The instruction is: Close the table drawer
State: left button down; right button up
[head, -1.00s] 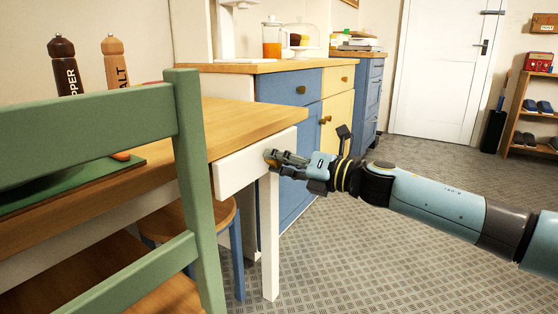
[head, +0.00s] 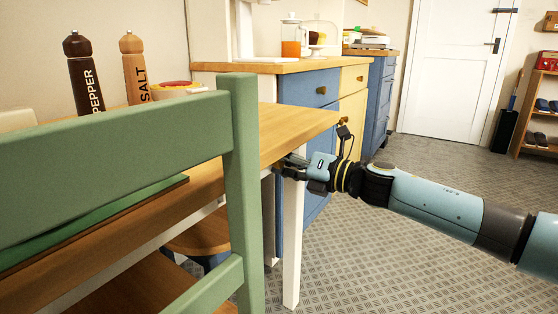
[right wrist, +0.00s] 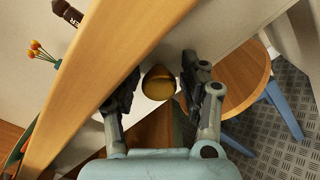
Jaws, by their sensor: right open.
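The wooden table (head: 290,124) stands at the left, and its white drawer front is largely out of sight in the head view. In the right wrist view the white drawer front (right wrist: 182,45) runs beside the wooden table edge, with a round brass knob (right wrist: 158,83) on it. My right gripper (head: 286,163) is under the table's near corner. Its fingers are spread on either side of the knob, and it also shows in the right wrist view (right wrist: 160,70). I cannot tell whether they touch it, or how far the drawer stands out. My left gripper is not in view.
A green chair (head: 240,180) stands close in front of the table. A round wooden stool (right wrist: 240,75) is under it. Pepper and salt mills (head: 84,75) stand on top. Blue cabinets (head: 318,90) are behind. The patterned floor at the right is clear.

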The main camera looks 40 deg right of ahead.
jog(key=shift+o, duration=0.6)
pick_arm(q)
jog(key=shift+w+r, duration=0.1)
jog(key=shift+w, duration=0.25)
pick_arm(e)
jog(key=v, duration=1.2)
